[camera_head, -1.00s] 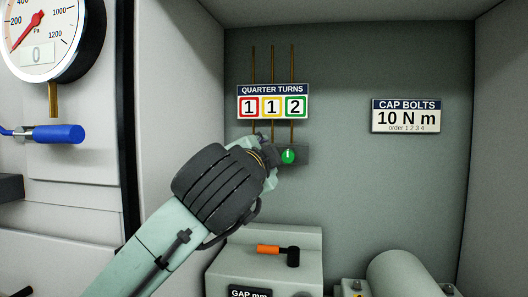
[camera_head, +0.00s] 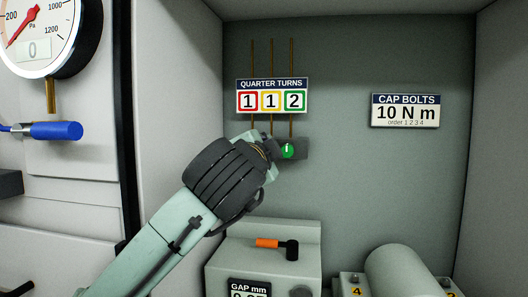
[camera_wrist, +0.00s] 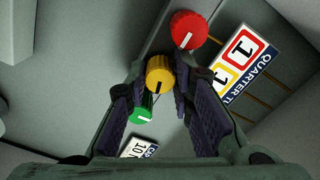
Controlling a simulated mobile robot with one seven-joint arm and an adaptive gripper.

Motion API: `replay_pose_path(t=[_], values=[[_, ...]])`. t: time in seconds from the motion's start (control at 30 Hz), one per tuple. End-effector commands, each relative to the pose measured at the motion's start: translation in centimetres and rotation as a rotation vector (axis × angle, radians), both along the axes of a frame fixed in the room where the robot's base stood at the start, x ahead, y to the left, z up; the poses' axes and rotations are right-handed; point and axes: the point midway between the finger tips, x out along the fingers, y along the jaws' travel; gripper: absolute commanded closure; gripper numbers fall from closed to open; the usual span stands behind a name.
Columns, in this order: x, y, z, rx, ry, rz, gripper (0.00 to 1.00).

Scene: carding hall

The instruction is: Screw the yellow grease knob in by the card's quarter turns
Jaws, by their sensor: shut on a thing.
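My gripper (camera_wrist: 160,84) is shut on the yellow grease knob (camera_wrist: 160,72), with one finger on each side of it in the wrist view. The knob's dark pointer line faces down in that view. The red knob (camera_wrist: 188,29) stands above it and the green knob (camera_wrist: 142,108) below it, partly behind the finger. In the head view my gripper (camera_head: 274,151) hides the yellow and red knobs, and the green knob (camera_head: 288,152) shows at its tip. The quarter turns card (camera_head: 272,97) reads red 1, yellow 1, green 2.
Brass pipes (camera_head: 272,58) run up behind the card. A cap bolts plate (camera_head: 405,111) is on the back wall at right. Below are a housing (camera_head: 300,238) with an orange-handled tool (camera_head: 272,243) and a grey cylinder (camera_head: 398,272). A gauge (camera_head: 40,30) and blue-handled valve (camera_head: 55,131) are at left.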

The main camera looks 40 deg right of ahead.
Motion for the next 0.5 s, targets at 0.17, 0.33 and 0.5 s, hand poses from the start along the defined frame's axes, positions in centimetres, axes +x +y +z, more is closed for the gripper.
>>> replay_pose_path(t=[0.17, 0.33, 0.5], values=[[-0.01, 0.0, 0.01, 0.0, 0.0, 0.0, 1.0], [0.0, 0.01, 0.05, 0.005, -0.006, 0.0, 1.0], [0.0, 0.02, 0.24, 0.091, -0.108, 0.0, 1.0]])
